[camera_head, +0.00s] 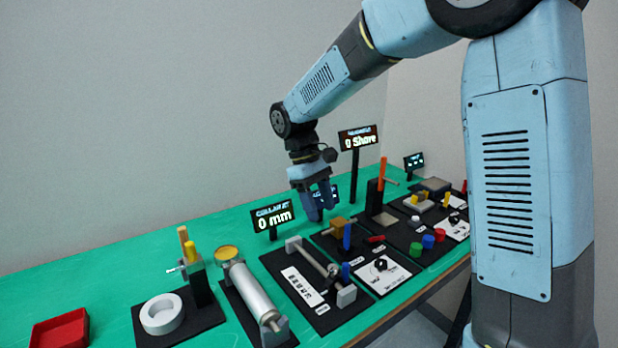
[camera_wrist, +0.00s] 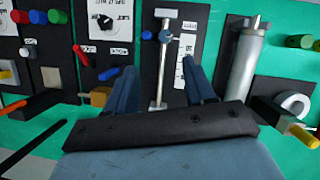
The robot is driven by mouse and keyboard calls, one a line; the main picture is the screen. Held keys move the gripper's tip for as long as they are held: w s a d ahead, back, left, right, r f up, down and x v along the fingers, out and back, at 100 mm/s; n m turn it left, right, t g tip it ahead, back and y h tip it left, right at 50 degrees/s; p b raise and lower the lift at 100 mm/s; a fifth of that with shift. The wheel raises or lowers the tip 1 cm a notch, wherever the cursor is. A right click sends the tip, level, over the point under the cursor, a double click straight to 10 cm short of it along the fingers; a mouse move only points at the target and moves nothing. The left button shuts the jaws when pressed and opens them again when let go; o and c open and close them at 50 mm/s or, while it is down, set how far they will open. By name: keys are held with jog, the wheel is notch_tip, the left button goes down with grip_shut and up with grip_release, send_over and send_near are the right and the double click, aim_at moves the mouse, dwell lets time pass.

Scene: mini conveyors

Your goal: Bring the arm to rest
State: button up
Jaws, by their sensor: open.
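My gripper (camera_head: 318,205) hangs from my blue arm above the back part of the green table (camera_head: 110,262), pointing down. In the wrist view its two blue fingers (camera_wrist: 162,92) are spread apart with nothing between them. Beyond the fingers lies a black panel with a metal rod (camera_wrist: 160,75), which also shows in the head view as a rail (camera_head: 313,258) with grey end blocks. The gripper appears apart from the devices, though the exact gap to those behind it cannot be told.
A display reading 0 mm (camera_head: 272,217) and one reading 0 Shore (camera_head: 358,140) stand near the gripper. A silver cylinder (camera_head: 252,292), a white ring (camera_head: 161,314) and a red tray (camera_head: 60,331) are at the left front. Coloured pegs and knobs crowd the right. The table's far left is clear.

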jog(key=s+d+r+m+t+y, duration=0.2)
jog(key=s+d+r+m+t, duration=0.25)
jog(key=s+d+r, duration=0.6)
jog(key=s+d+m+t+y, duration=0.1)
jog(key=s+d+m+t, duration=0.2)
jog(key=s+d, duration=0.7)
jog(key=shift+s+m+t, duration=0.35)
jog(key=shift+s+m, duration=0.1)
jog(key=shift+m, duration=0.7)
